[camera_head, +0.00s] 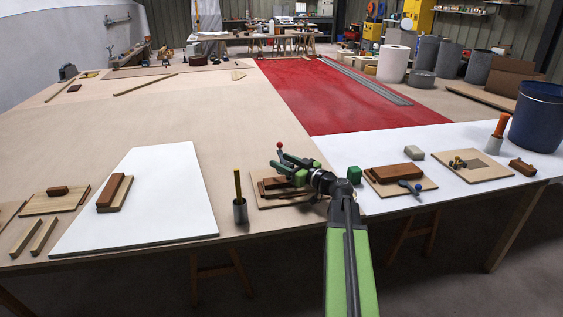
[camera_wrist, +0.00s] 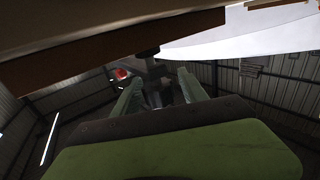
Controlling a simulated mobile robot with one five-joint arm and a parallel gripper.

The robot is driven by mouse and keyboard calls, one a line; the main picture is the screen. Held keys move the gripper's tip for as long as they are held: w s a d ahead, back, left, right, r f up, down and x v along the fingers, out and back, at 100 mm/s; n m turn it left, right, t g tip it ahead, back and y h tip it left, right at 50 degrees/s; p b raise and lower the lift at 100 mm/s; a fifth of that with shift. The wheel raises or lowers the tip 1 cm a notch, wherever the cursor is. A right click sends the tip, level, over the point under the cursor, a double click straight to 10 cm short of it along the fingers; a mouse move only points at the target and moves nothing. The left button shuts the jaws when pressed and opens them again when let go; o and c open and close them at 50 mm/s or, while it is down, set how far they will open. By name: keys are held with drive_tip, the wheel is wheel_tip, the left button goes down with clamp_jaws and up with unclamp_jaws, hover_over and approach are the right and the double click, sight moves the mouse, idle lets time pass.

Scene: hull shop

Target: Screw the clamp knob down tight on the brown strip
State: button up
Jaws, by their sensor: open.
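My gripper (camera_head: 276,159) is open above a board (camera_head: 262,203) near the table's front edge, its fingers pointing left. Both green fingers (camera_wrist: 160,92) show apart in the wrist view. A small red ball-shaped knob (camera_head: 279,145) stands just above the upper fingertip; I cannot tell whether they touch. Brown strips (camera_head: 270,184) lie on the board below my gripper, partly hidden by it. A brown edge (camera_wrist: 100,54) crosses the top of the wrist view. Contact between knob and strip is hidden.
To the right, a brown block (camera_head: 392,173) lies on another board with a blue-ended tool (camera_head: 416,187). A white panel (camera_head: 160,215) lies farther left.

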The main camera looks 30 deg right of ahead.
drive_tip(key=shift+c, duration=0.4)
clamp_jaws()
drive_tip(key=shift+h, duration=0.3)
drive_tip(key=m+h, duration=0.2)
drive_tip(key=shift+d+t+h, duration=0.1)
drive_tip(key=shift+t+h, duration=0.2)
drive_tip(key=shift+h, duration=0.1)
drive_tip(key=m+h, duration=0.1)
drive_tip(key=h, duration=0.1)
drive_tip(key=m+h, duration=0.2)
drive_tip(key=d+m+h, duration=0.1)
drive_tip(key=h, duration=0.1)
drive_tip(key=shift+m+g+h, duration=0.3)
drive_tip(key=shift+g+h, duration=0.1)
drive_tip(key=m+g+h, duration=0.1)
drive_tip(key=m+h, duration=0.1)
drive_tip(key=d+m+g+h, duration=0.1)
drive_tip(key=m+h, duration=0.1)
drive_tip(key=h, duration=0.1)
drive_tip(key=shift+s+d+g+h, duration=0.1)
drive_tip(key=shift+s+g+h, duration=0.1)
drive_tip(key=shift+g+h, duration=0.15)
drive_tip(key=shift+s+d+m+g+h, duration=0.1)
drive_tip(key=shift+d+m+g+h, duration=0.05)
drive_tip(key=shift+m+g+h, duration=0.4)
drive_tip(key=shift+s+d+m+g+h, duration=0.1)
drive_tip(key=shift+m+g+h, duration=0.35)
drive_tip(key=shift+g+h, duration=0.15)
